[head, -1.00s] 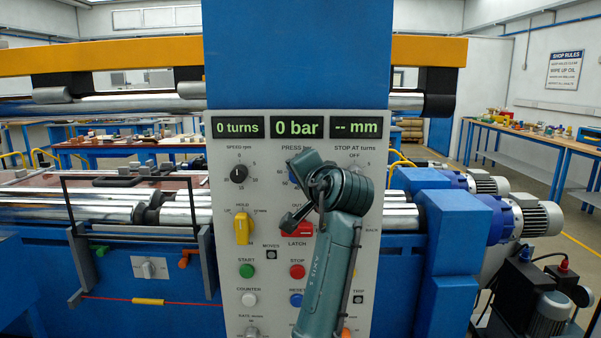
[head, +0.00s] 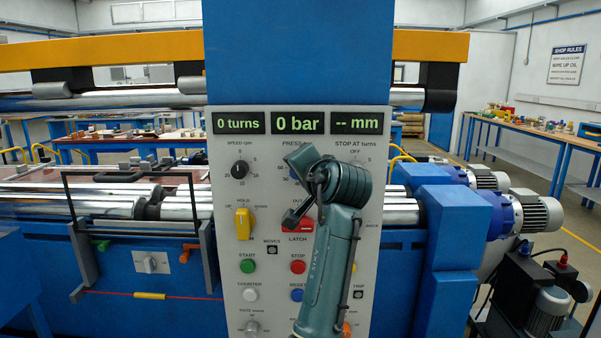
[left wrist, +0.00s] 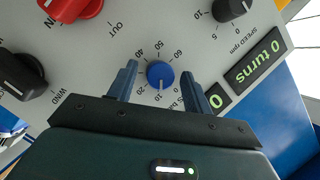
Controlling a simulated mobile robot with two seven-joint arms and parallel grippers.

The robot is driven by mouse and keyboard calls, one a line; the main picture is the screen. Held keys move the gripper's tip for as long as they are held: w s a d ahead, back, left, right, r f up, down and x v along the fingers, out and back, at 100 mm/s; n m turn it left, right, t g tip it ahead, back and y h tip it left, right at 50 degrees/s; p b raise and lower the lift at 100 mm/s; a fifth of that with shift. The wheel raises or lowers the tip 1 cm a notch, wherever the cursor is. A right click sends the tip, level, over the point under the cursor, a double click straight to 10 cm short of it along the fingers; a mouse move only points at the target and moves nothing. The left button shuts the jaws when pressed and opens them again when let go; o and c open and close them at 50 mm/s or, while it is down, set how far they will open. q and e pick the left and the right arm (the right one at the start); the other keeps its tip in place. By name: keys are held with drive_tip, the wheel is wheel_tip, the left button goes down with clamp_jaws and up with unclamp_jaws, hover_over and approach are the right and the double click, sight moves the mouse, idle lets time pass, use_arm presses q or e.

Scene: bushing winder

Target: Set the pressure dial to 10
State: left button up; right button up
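The pressure dial (left wrist: 160,74) is a round blue knob with a white pointer line, in the middle of the left wrist view. Its pointer faces down in that view, toward the low end of the scale near the 0 and 10 marks. My left gripper (left wrist: 160,69) is open, with one finger on each side of the dial; I cannot tell whether they touch it. The pressure display (head: 297,123) reads 0 bar. My right gripper is in neither view.
The black speed knob (head: 239,170) is left of the dial. The yellow selector (head: 243,223) and red latch selector (head: 297,226) are below, with green start (head: 247,266) and red stop (head: 298,267) buttons lower down.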

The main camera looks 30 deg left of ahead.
use_arm(q)
drive_tip(key=shift+d, duration=0.1)
drive_tip(key=b+v, duration=0.3)
drive_tip(key=v, duration=1)
drive_tip(key=shift+s, duration=0.1)
